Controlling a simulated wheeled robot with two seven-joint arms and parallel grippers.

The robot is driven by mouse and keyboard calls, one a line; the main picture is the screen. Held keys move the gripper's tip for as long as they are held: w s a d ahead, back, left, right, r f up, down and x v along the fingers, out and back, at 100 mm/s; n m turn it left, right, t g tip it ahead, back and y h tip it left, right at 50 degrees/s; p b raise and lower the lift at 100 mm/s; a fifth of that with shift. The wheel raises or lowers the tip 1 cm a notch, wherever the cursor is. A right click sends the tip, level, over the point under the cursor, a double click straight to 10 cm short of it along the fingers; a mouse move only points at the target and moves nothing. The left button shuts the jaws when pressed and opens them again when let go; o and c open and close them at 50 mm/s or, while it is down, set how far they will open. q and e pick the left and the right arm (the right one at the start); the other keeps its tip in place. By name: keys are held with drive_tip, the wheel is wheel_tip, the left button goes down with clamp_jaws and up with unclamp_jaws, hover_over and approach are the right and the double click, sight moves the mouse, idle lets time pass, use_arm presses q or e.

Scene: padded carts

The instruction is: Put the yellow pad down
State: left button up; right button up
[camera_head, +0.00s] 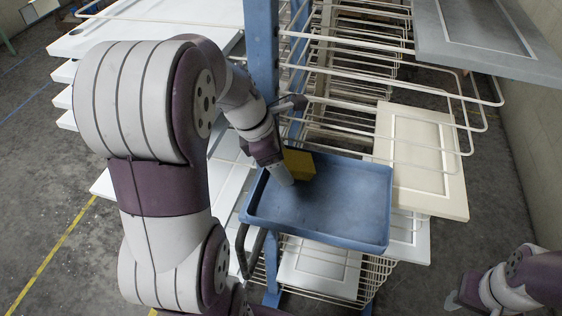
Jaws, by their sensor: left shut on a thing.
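The yellow pad (299,163) is a small block at the left inside of a blue tray (375,205). My left gripper (290,170) is shut on the pad and partly hides it. The pad is at the tray's back left corner, and I cannot tell whether it touches the tray floor. The rest of the tray is empty. My right arm (505,285) shows at the bottom right corner, with its gripper not clearly visible.
A blue upright post (262,50) stands just behind the tray. White wire racks (350,65) hold several pale panels, with a cream panel (420,150) right of the tray. A grey panel (490,40) overhangs at top right. Open floor lies at left.

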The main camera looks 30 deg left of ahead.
use_arm(q)
drive_tip(key=shift+f, duration=0.2)
drive_tip(key=shift+w+f, duration=0.15)
drive_tip(key=shift+f, duration=0.2)
drive_tip(key=o, duration=0.9)
drive_tip(key=shift+s, duration=0.2)
drive_tip(key=shift+w, duration=0.1)
use_arm(e)
drive_tip(key=shift+w+r, duration=0.1)
drive_tip(key=shift+r, duration=0.25)
